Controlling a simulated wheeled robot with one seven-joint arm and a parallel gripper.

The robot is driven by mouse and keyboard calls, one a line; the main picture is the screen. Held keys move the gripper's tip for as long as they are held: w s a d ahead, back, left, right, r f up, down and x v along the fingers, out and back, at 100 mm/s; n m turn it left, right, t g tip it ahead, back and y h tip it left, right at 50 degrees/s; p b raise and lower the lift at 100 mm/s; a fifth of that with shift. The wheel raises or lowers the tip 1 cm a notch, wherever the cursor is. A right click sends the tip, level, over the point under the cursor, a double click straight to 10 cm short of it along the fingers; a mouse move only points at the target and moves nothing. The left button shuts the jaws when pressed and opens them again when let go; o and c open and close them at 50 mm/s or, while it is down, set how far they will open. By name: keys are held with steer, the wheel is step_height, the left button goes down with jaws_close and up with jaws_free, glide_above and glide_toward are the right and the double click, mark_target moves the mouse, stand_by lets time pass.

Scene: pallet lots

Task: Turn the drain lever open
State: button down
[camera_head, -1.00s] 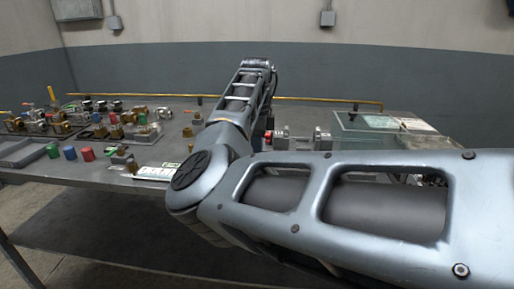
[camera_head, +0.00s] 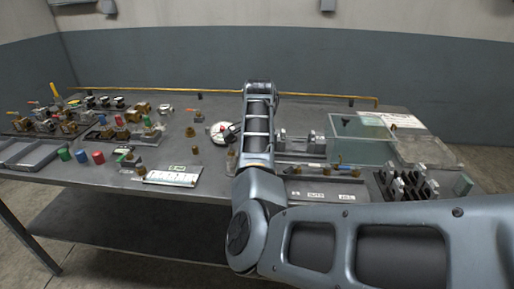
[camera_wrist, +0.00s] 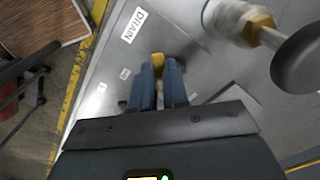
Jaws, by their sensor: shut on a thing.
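The drain lever shows in the wrist view as a small yellow piece (camera_wrist: 157,59) between my fingertips, close to a white label reading DRAIN. The rest of the lever is hidden by the fingers. My gripper (camera_wrist: 160,80) is shut on this yellow piece, above a grey metal surface. In the head view my own arm hides the gripper and the lever, so which way the lever is turned cannot be told there.
In the wrist view a brass fitting (camera_wrist: 262,30) with a dark round part stands at upper right. In the head view a clear tank (camera_head: 362,140) stands right of my arm. Several valves and fittings crowd the bench's left. A label card (camera_head: 172,176) lies near the front edge.

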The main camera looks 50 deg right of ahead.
steer(key=n+p, duration=0.1)
steer(key=n, duration=0.1)
steer(key=s+n+p, duration=0.1)
steer(key=p, duration=0.1)
steer(key=shift+s+r+n, duration=0.15)
steer(key=shift+r+n, duration=0.05)
steer(key=shift+n, duration=0.2)
steer(key=n, duration=0.2)
steer(key=s+n, duration=0.1)
steer(key=shift+d+f+n+p, duration=0.15)
steer(key=shift+d+n+p, duration=0.15)
steer(key=shift+p, duration=0.05)
steer(key=shift+s+n, duration=0.15)
steer(key=shift+n, duration=0.45)
steer(key=shift+d, duration=0.1)
steer(key=c, duration=1.1)
jaws_free()
steer(key=shift+s, duration=0.1)
steer(key=shift+r, duration=3.9)
